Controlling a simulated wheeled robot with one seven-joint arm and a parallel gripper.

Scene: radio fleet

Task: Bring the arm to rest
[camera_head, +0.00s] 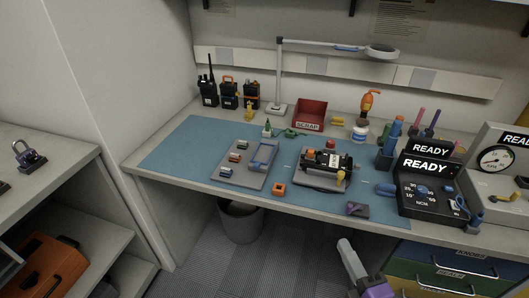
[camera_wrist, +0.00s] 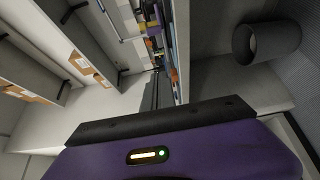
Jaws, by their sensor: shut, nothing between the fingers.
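My gripper (camera_wrist: 156,76) shows in the wrist view as narrow dark fingers, closed together with nothing between them, beyond the purple wrist housing. In the head view part of my arm, purple and pale grey, shows at the bottom edge, in front of the bench and low, apart from the things on it. The rest of my arm is out of view. The wrist view is turned sideways, with the bench and the bin at its upper right.
The workbench (camera_head: 160,172) bears a blue mat (camera_head: 183,147), a motor-like device (camera_head: 326,162), radios (camera_head: 228,94), a red tray (camera_head: 311,113), a lamp (camera_head: 330,45) and READY boxes (camera_head: 428,167). A grey bin (camera_head: 240,222) stands below. Left is a shelf unit (camera_head: 60,158). Open floor lies in front.

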